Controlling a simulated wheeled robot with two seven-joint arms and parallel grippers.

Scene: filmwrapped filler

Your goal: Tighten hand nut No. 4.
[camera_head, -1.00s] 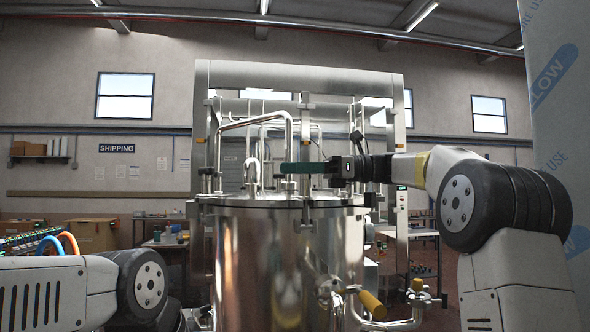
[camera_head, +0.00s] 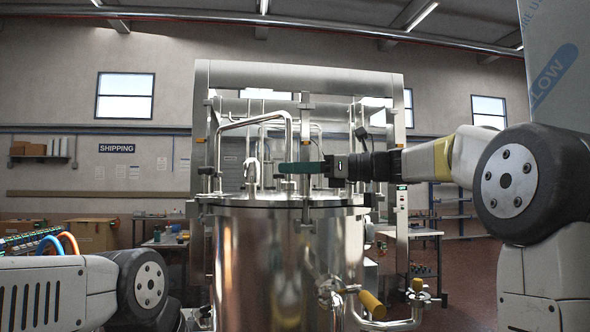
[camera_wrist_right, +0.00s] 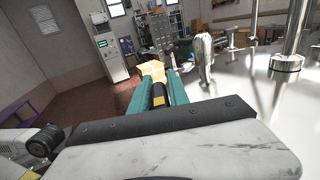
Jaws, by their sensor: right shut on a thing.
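A shiny steel tank (camera_head: 285,265) stands in the middle with a flat round lid (camera_head: 250,201). My right gripper (camera_head: 285,168) reaches in from the right, its green fingers level just above the front of the lid. In the right wrist view the fingers (camera_wrist_right: 158,82) are close around a small black and yellow piece (camera_wrist_right: 158,96). I take it for the hand nut, but cannot read a number. In the head view the gripper hides it. A rounded silver fitting (camera_wrist_right: 205,56) stands upright on the lid, apart from the fingers. My left gripper is out of view; only its arm shows at lower left.
A bent steel pipe (camera_head: 254,121) rises from the lid beside the gripper. A steel frame (camera_head: 300,75) stands behind the tank. A valve with a yellow handle (camera_head: 372,304) sticks out low at the front right. Cardboard boxes (camera_head: 91,235) stand at the left.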

